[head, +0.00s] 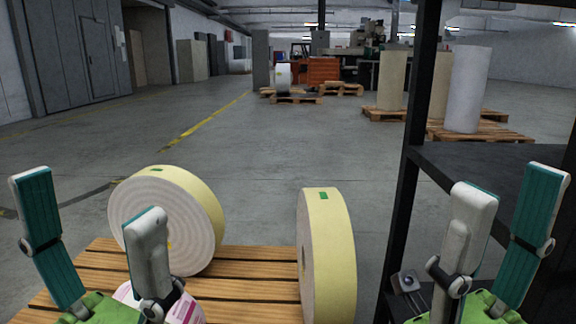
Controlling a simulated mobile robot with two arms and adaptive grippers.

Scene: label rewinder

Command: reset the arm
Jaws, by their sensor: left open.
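My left gripper (90,205) is raised at the lower left with its two fingers spread apart. No object sits between its fingertips. My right gripper (511,190) is raised at the lower right, in front of the dark shelf, with its fingers apart and nothing between the tips. A white item with pink print (187,312) shows low behind the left gripper's inner finger; most of it is hidden.
Two large yellow-edged rolls, a left one (160,215) and a right one (328,255), stand on edge on a wooden pallet (250,285). A black shelf rack (480,160) rises at right. Tall rolls on pallets stand farther back. The grey floor between is clear.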

